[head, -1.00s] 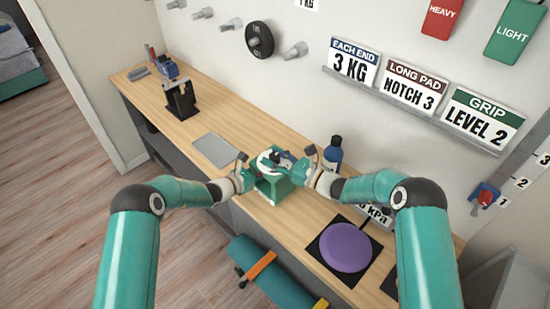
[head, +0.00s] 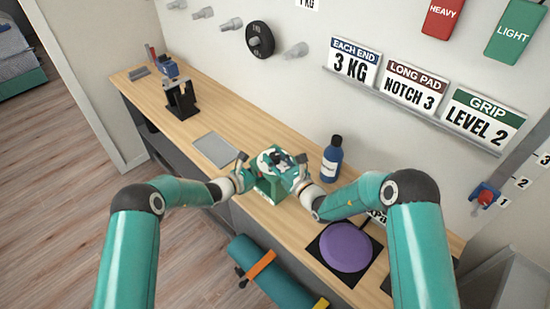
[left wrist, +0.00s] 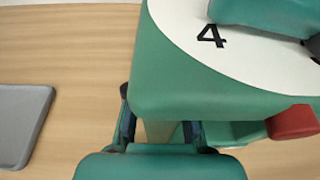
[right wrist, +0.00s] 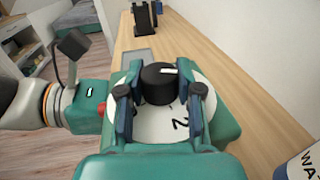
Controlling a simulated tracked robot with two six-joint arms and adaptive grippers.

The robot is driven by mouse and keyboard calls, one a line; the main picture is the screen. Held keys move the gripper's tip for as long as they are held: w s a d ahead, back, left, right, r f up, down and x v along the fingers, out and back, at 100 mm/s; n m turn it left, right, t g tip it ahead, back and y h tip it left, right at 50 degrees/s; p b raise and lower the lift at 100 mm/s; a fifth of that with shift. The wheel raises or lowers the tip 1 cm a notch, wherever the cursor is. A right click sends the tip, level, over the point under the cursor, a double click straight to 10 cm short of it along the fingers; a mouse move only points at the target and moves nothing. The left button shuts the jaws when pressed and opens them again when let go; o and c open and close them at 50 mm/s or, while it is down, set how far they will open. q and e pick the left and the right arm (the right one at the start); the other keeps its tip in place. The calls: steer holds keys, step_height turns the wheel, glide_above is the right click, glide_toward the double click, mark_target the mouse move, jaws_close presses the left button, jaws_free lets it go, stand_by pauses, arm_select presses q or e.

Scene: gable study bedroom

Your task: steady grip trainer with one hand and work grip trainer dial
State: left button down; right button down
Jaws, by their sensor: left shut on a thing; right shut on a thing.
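The grip trainer (head: 268,187) is a green block on the bench with a white numbered face on top. A black dial knob (right wrist: 158,84) with a white mark stands on that face; a 2 shows near it in the right wrist view and a 4 in the left wrist view. My left gripper (left wrist: 158,130) is shut on the trainer's green body from the left side. My right gripper (right wrist: 162,92) has its fingers on both sides of the dial knob and is shut on it. The number that the mark points to cannot be read.
A dark blue bottle (head: 332,160) stands behind the trainer, to the right. A grey tablet-like plate (head: 216,150) lies to the left, and a purple disc (head: 346,247) on a black base lies to the right. A wall sign (head: 484,118) reads GRIP LEVEL 2.

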steer(key=shift+r, duration=0.1)
steer(key=c, duration=0.7)
jaws_free()
steer(key=shift+c, duration=0.2)
steer(key=shift+s+d, duration=0.1)
steer(key=v, duration=1.1)
steer(key=shift+s, duration=0.4)
steer(key=shift+d, duration=0.1)
